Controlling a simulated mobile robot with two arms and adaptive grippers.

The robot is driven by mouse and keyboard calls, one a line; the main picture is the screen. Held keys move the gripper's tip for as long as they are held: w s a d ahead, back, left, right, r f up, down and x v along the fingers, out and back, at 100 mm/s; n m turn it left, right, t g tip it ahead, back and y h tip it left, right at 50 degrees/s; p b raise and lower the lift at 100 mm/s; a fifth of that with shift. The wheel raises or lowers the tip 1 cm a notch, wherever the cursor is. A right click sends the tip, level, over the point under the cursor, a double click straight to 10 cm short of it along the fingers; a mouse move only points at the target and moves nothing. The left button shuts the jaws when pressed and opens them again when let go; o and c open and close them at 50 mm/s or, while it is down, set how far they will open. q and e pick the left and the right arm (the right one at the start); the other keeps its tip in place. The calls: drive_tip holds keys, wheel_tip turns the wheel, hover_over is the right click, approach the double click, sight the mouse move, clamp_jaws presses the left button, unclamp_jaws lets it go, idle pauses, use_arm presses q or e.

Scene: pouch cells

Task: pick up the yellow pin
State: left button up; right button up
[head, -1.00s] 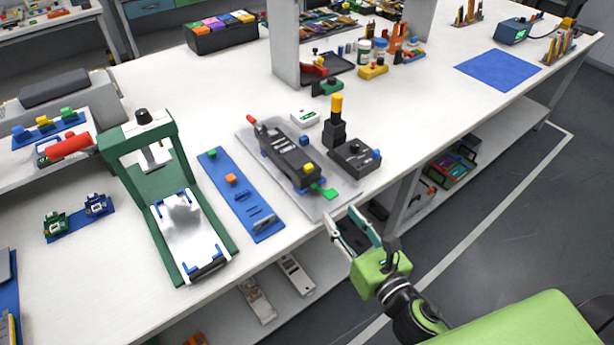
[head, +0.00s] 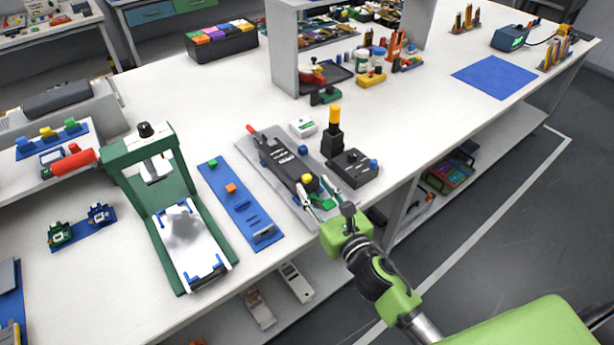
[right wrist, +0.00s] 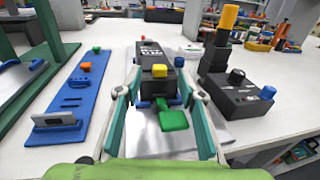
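A small yellow pin (head: 308,180) stands on the near end of a dark grey device (head: 285,157), close to a green tab (head: 322,203). In the right wrist view the yellow pin (right wrist: 160,70) is near the middle, just beyond the green tab (right wrist: 172,118). My right gripper (head: 323,193) is open and empty. In the right wrist view its fingers (right wrist: 160,94) reach forward on either side of the green tab and the device's near end, short of the pin. My left gripper is not in view.
A black box with a black post and orange-yellow top (head: 335,115) stands right of the device. A blue strip with an orange block (head: 235,205) lies to the left. A green press frame (head: 178,205) stands farther left. The table's front edge is close.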

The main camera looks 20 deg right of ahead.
sight(307, 181)
drive_tip(key=w, duration=0.2)
drive_tip(key=shift+w+a+f, duration=0.1)
drive_tip(key=shift+w+a, duration=0.15)
drive_tip(key=shift+w, duration=0.05)
drive_tip(key=c, duration=0.8)
